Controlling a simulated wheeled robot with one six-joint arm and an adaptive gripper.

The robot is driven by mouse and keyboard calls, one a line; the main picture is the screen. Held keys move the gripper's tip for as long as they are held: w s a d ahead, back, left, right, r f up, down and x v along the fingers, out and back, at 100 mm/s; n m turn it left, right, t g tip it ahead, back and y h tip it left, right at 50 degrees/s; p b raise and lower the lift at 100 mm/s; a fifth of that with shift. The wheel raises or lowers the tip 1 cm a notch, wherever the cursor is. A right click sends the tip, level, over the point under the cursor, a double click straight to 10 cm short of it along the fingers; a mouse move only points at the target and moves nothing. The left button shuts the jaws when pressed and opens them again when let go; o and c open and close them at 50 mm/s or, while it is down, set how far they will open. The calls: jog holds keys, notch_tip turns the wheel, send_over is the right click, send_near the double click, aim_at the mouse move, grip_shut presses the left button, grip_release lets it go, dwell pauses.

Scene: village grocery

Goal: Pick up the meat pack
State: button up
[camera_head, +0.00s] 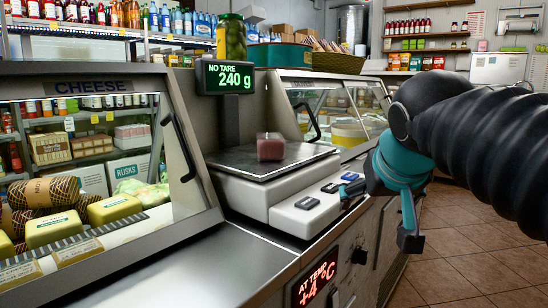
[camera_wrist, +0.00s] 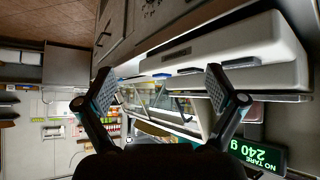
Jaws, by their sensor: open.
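The meat pack (camera_head: 270,147), a small dark-red block, sits on the flat metal plate of the scale (camera_head: 240,193). The scale's display (camera_head: 223,77) reads 240 g and "NO TARE". My gripper (camera_head: 380,212) is at the right of the scale, beside its button panel, apart from the pack. In the wrist view my gripper (camera_wrist: 160,86) has its two fingers spread wide with nothing between them. That view is turned sideways and shows the scale's white body (camera_wrist: 240,58) and the display (camera_wrist: 258,155).
A glass cheese case (camera_head: 90,190) stands left of the scale, another glass case (camera_head: 335,110) behind it. A jar of pickles (camera_head: 231,40) and a basket (camera_head: 338,63) stand above. The steel counter in front (camera_head: 180,265) is bare. Tiled floor (camera_head: 465,260) is open at right.

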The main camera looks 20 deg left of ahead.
jog(key=shift+n+t+y, duration=0.4)
jog(key=shift+t+y, duration=0.1)
jog(key=shift+y, duration=0.1)
jog(key=w+a+r, duration=0.1)
jog(key=a+r, duration=0.1)
jog(key=a, duration=0.1)
jog(key=w+a+r+b, duration=0.1)
jog(key=a, duration=0.1)
jog(key=w+a+r, duration=0.1)
jog(key=a+r, duration=0.1)
jog(key=a, duration=0.1)
jog(key=shift+a+r, duration=0.3)
jog(key=shift+r, duration=0.05)
jog(key=a+r+t+y+b, duration=0.1)
jog(key=a+r+y+b, duration=0.1)
jog(key=a+r, duration=0.65)
send_near(270, 136)
jog(key=shift+n, duration=0.3)
jog(key=x, duration=0.4)
jog(key=shift+s+a+f, duration=0.1)
jog(key=shift+a+f, duration=0.05)
jog(key=shift+a, duration=0.25)
jog(key=shift+d+x, duration=0.2)
jog(key=shift+x, duration=1.3)
jog(key=shift+d+x, duration=0.15)
jog(key=shift+x, duration=1.35)
jog(key=shift+w, duration=0.2)
jog(key=c, duration=1.6)
